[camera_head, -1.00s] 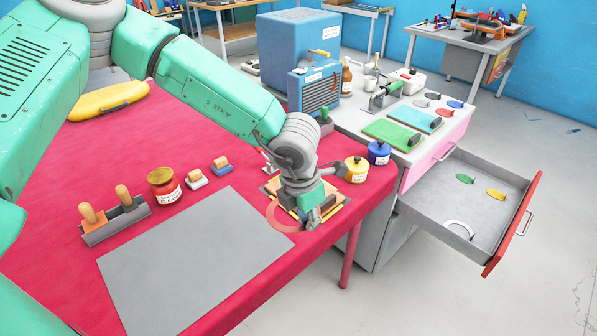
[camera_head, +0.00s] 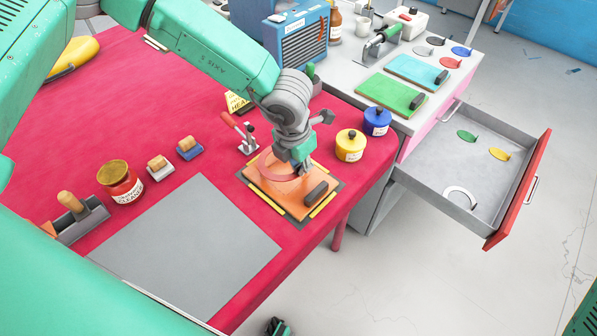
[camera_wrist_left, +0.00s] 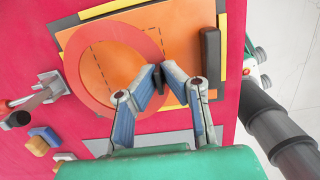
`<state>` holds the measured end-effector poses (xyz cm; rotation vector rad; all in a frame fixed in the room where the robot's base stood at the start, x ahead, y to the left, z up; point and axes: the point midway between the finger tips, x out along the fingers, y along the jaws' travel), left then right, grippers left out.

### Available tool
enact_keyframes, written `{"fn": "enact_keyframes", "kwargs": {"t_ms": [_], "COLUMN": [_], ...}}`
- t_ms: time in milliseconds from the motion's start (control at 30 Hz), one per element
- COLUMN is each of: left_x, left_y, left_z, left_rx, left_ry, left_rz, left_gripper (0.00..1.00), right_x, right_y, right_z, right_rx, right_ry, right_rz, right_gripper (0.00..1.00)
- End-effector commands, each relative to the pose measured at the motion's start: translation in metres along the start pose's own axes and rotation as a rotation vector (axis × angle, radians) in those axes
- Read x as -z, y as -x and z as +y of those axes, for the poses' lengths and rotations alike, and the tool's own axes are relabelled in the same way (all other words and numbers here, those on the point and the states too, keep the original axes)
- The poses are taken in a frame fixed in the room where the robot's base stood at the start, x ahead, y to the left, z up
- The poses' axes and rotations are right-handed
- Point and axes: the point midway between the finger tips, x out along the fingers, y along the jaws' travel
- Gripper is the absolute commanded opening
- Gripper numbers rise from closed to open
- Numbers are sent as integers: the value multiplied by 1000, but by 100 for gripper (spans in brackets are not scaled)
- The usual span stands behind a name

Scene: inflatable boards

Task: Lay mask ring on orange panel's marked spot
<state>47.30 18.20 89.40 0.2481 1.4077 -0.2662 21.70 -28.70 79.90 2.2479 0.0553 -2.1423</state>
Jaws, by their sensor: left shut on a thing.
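My left gripper (camera_head: 297,168) is shut on the rim of the pink-red mask ring (camera_head: 267,169), which also shows in the left wrist view (camera_wrist_left: 75,82). The ring is over the orange panel (camera_head: 293,202), which lies on a dark mat with yellow strips on the red table. In the wrist view the ring surrounds much of a dashed outline (camera_wrist_left: 98,42) on the panel and overhangs the panel's left edge. I cannot tell whether the ring touches the panel. A black handle (camera_head: 315,191) stands on the panel, beside the fingers. My right gripper is not visible.
A red-handled clamp (camera_head: 245,138) stands close behind the panel. Yellow (camera_head: 350,146) and blue (camera_head: 377,121) jars stand to the right. A bare grey sheet (camera_head: 185,250) lies in front left. An open drawer (camera_head: 470,175) sticks out beyond the table.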

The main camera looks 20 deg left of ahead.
Motion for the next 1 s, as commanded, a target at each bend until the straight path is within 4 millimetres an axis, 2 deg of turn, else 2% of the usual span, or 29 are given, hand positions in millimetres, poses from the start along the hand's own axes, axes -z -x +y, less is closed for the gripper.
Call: {"fn": "enact_keyframes", "kwargs": {"t_ms": [200,300,467,500,533,867,1000], "left_x": [7,7,6,6,6,6,5], "left_y": [-28,-36,-35,-35,-35,-33,-19], "left_z": [1,0,-1,-2,-2,0,1], "left_rx": [2,0,-1,-2,-2,0,1], "left_ry": [0,-1,-1,-1,-1,-1,0], "left_rz": [2,1,0,1,1,0,-3], "left_gripper": [0,0,0,19,26,26,26], "right_x": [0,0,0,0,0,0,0], "right_y": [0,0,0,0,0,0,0], "right_z": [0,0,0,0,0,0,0], "right_rx": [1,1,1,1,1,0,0], "right_ry": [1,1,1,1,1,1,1], "right_rz": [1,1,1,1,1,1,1], "right_gripper": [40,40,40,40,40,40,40]}}
